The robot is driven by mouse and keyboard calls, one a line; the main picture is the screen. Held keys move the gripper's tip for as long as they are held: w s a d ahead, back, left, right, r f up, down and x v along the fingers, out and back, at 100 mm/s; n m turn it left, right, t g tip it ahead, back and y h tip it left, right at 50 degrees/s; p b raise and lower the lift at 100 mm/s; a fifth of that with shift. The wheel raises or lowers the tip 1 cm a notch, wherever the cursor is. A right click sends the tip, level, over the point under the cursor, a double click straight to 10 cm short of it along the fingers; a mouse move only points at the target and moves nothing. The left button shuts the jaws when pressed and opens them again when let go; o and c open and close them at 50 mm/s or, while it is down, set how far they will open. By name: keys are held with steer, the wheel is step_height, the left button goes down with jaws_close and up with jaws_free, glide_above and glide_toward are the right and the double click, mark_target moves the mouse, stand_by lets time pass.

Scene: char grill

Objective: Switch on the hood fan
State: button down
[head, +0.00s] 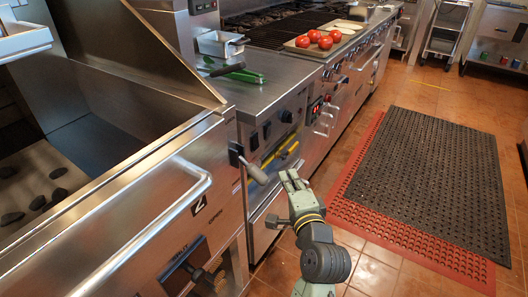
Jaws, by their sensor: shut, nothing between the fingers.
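My gripper (291,180) is shut and empty, held in front of the steel cabinet front beside the fryer-like unit. Just left of it, a grey lever handle (253,172) sticks out from a dark plate on the cabinet's corner; the gripper appears apart from it. Dark switches (266,131) sit on the control panel above and left of the gripper. A red-lit control (315,110) sits farther right on the front. I cannot tell which control belongs to the hood fan. The hood itself is not visible.
A long bar handle (170,215) juts out at the left. Tomatoes (315,37) lie on a board (335,41) by the grill grate (290,30). Green items (240,75) lie on the counter. Dark and red floor mats (430,170) lie at right, with open floor around them.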

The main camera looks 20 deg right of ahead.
steer(key=p, duration=0.2)
glide_toward(256, 142)
steer(key=w+d+f, duration=0.2)
steer(key=w+d, duration=0.1)
steer(key=d, duration=0.3)
steer(key=w+a, duration=0.1)
steer(key=w+a+f+p, duration=0.1)
steer(key=w, duration=0.1)
steer(key=shift+w+a, duration=0.15)
steer(key=shift+a, duration=0.2)
